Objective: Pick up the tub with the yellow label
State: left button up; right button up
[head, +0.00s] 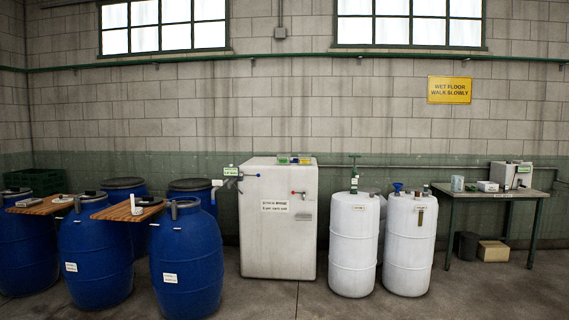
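Small green, yellow and blue items (294,160) sit on top of the white cabinet (277,235) in the middle of the head view. One of them shows yellow, but they are too small to tell whether it is a tub with a yellow label. No other tub with a yellow label can be made out. Neither of my grippers is in view.
Several blue barrels (187,255) stand at the left, with wooden boards (40,206) holding small objects on some. Two white drums (355,250) (410,250) stand right of the cabinet. A table (490,193) with boxes stands at the right. The floor at front right is clear.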

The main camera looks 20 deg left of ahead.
aim_at(303, 159)
jog(key=u, duration=0.25)
jog(key=i, duration=3.9)
jog(key=i+u, duration=0.1)
jog(key=i, duration=1.85)
